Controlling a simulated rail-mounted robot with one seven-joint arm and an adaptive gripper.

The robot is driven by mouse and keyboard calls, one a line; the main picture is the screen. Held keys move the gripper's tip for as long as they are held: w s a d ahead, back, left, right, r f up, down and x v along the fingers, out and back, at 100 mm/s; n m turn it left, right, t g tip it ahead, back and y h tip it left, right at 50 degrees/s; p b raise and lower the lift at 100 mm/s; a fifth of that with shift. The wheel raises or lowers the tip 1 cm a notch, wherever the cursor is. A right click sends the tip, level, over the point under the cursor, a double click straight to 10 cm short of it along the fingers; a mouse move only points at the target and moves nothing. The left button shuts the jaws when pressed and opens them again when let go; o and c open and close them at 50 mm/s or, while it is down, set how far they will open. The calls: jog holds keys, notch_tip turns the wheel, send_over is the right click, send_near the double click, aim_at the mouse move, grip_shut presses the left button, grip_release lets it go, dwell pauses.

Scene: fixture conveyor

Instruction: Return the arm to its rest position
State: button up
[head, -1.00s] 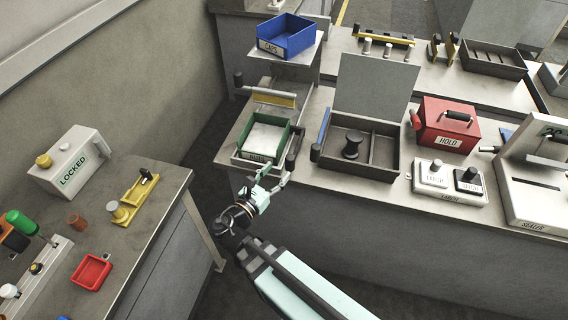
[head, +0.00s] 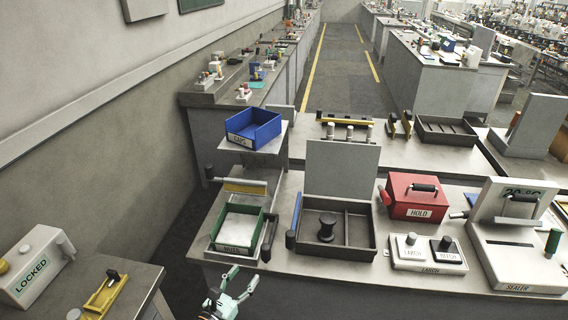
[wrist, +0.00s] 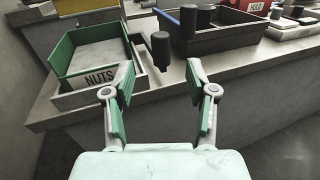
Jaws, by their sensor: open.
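My gripper (head: 232,291) shows at the bottom of the head view, just in front of the near bench edge, below the green NUTS bin. In the wrist view my gripper (wrist: 160,95) has its two green-padded fingers spread wide with nothing between them. The green NUTS bin (wrist: 66,48) lies beyond the left finger, apart from it. In the head view the bin (head: 216,243) holds a pale, flat content. Most of my arm is out of the head view.
A dark divided tray (head: 362,252) with a black spool stands right of the bin. A red HOLD box (head: 413,208), a button panel (head: 428,268) and a sealer (head: 520,270) stand further right. A blue CAPS bin (head: 253,143) sits behind. A white LOCKED box (head: 33,283) is at left.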

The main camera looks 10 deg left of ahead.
jog(key=s+d+f+m+g, duration=0.3)
jog(key=d+f+m+g, duration=0.4)
jog(key=f, duration=0.6)
jog(key=s+d+f+m+g, duration=0.3)
jog(key=d+f+m+g, duration=0.4)
jog(key=f, duration=0.5)
jog(key=s+d+f+m+g+y, duration=0.3)
jog(key=s+d+f+m+g, duration=0.2)
jog(key=s+d+f+m, duration=0.2)
jog(key=s+d+f+m+g+y+b, duration=0.1)
jog(key=s+d+f+m+g+y, duration=0.2)
jog(key=s+d+f+m, duration=0.5)
jog(key=s+d+m+g, duration=0.1)
jog(key=s+d+m, duration=0.1)
jog(key=d, duration=0.3)
jog(key=shift+s+d+f+m+g, duration=0.15)
jog(key=shift+s+d+m+g, duration=0.2)
jog(key=shift+s, duration=0.25)
